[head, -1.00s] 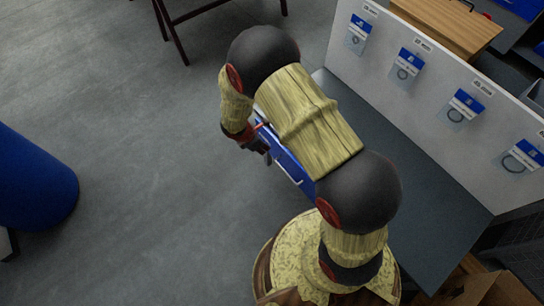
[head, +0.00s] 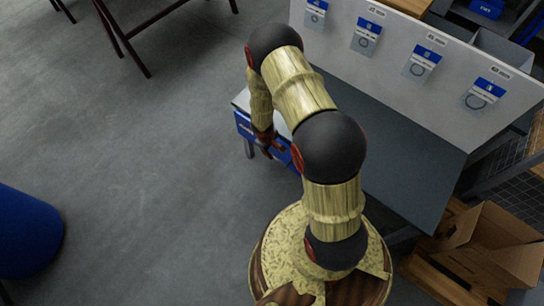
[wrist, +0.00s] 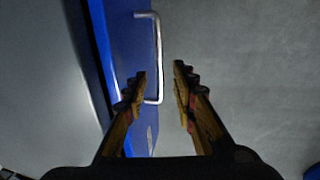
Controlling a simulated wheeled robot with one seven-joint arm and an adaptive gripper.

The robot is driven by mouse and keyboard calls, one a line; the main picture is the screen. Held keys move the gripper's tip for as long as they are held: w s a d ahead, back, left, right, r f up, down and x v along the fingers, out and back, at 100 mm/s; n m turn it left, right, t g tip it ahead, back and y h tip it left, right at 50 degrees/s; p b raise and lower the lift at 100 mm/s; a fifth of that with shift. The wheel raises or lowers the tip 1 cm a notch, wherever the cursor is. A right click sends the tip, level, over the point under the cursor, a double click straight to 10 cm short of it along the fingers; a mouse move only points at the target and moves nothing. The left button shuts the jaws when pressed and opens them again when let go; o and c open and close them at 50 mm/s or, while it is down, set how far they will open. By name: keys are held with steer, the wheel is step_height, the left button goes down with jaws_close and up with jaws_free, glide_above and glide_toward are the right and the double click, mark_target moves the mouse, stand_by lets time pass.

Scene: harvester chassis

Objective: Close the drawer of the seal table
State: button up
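The seal table (head: 400,145) has a dark grey top and a blue drawer front (head: 244,126) along its left side in the head view. In the wrist view the blue drawer front (wrist: 130,60) carries a silver bar handle (wrist: 158,45). The front looks flush or nearly flush with the table edge; any small gap is hard to tell. My gripper (head: 266,150) is in front of the drawer front. In the wrist view my gripper (wrist: 161,75) has its fingers apart, with the handle bar between them in the picture. Contact with the handle cannot be told.
A white panel (head: 400,60) with hanging seal packets stands along the table's far side. A cardboard box (head: 490,240) is at the lower right. A blue cylinder (head: 25,230) stands at left. The grey floor left of the table is clear.

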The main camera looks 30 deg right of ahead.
steer(key=f, duration=0.2)
steer(key=f+b, duration=0.1)
steer(key=f, duration=0.1)
steer(key=d+f+b, duration=0.1)
steer(key=f, duration=0.1)
steer(key=shift+w, duration=0.2)
steer(key=shift+c, duration=1.1)
steer(key=c, duration=0.4)
jaws_close()
